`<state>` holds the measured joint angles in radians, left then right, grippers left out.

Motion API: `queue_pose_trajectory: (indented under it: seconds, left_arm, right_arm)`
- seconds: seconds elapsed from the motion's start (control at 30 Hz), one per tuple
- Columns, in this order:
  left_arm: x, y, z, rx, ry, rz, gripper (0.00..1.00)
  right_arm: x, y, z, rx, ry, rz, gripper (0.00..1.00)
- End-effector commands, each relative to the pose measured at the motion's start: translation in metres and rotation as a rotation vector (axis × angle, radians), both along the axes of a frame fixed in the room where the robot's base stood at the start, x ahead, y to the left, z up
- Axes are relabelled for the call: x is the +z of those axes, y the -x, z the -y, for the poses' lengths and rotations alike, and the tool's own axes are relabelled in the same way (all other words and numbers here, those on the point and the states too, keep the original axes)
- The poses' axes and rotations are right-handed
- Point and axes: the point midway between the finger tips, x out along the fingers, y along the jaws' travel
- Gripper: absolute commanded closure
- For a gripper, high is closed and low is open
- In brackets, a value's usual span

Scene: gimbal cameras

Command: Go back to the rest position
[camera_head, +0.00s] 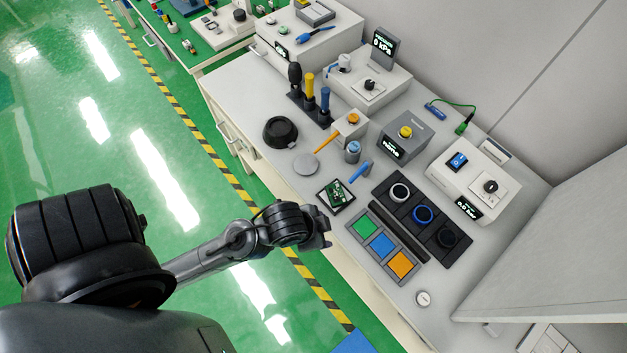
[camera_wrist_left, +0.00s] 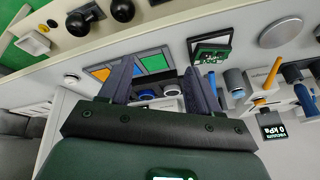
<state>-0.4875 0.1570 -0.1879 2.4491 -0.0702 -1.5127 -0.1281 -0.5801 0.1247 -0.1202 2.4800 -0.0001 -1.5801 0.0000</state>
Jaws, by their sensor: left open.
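My left arm reaches in from the left in the head view. My left gripper (camera_head: 322,231) is at the front edge of the workbench (camera_head: 238,92), left of the coloured pads. In the left wrist view its two fingers (camera_wrist_left: 157,70) stand apart with nothing between them. The green, blue and orange pads (camera_wrist_left: 155,62) show beyond the fingers there. My right gripper is not in view.
A green circuit board (camera_head: 337,195) lies near the bench edge, close to my gripper. Beside it are a tray with dark rings (camera_head: 423,214) and a pad tray (camera_head: 382,243). Instrument boxes (camera_head: 470,180) line the back. Open floor (camera_head: 60,130) lies left.

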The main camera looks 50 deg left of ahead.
Motion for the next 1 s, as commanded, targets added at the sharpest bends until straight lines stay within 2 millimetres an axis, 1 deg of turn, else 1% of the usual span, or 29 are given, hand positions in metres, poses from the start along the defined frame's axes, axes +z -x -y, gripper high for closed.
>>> queue_pose_trajectory:
  seconds: [0.03, 0.1, 0.2, 0.53, 0.63, 0.77, 0.87, 0.97, 1.0]
  left_arm:
    - [-0.006, 0.014, -0.010, 0.087, 0.022, -0.046, 0.37]
    - [-0.010, 0.026, -0.020, 0.180, 0.042, -0.088, 0.37]
    - [-0.013, 0.035, -0.028, 0.251, 0.055, -0.120, 0.37]
    - [-0.013, 0.037, -0.029, 0.268, 0.059, -0.127, 0.37]
    - [-0.010, 0.037, -0.029, 0.266, 0.059, -0.126, 0.37]
    - [0.003, 0.037, -0.029, 0.266, 0.058, -0.125, 0.37]
    - [0.021, 0.037, -0.029, 0.266, 0.058, -0.125, 0.37]
    - [0.046, 0.037, -0.029, 0.265, 0.058, -0.125, 0.37]
    - [0.058, 0.037, -0.029, 0.265, 0.058, -0.125, 0.37]
  right_arm:
    - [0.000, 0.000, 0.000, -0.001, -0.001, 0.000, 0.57]
    - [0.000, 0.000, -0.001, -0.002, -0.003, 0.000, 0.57]
    - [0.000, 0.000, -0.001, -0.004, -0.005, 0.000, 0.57]
    - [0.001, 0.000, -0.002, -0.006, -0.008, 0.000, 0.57]
    - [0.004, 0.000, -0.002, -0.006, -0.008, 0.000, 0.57]
    - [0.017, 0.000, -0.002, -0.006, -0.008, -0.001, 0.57]
    - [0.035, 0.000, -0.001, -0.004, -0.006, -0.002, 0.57]
    - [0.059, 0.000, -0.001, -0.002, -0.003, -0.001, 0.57]
    - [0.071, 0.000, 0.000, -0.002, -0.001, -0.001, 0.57]
